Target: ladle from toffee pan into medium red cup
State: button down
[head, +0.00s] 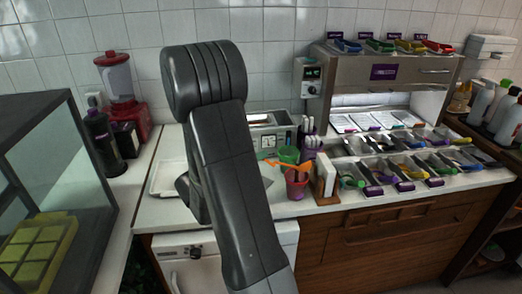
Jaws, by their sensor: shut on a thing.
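A red cup (297,184) stands near the counter's front edge, just right of my arm, with something orange at its rim. Its size against other cups cannot be told. A green cup (288,155) is behind it. Several topping pans with coloured handles and purple labels sit in the counter at the right. Which one holds toffee cannot be told, as the labels are too small to read. My arm fills the middle of the head view and hides part of the counter. My gripper is hidden behind the arm, so what it holds does not show.
A white upright holder (325,178) stands right of the red cup. A steel hood unit (385,72) rises behind the pans. A red blender (121,90) stands at the back left, and a glass case (40,170) is at the left. A pale tray (168,178) lies left of my arm.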

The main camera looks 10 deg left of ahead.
jog(key=w+a+f+n+p, duration=0.3)
jog(key=f+n+p, duration=0.4)
jog(key=n+p, duration=0.3)
jog(key=shift+w+a+n, duration=0.15)
jog(key=shift+a+n, duration=0.15)
jog(key=shift+n, duration=0.2)
dwell(1.9)
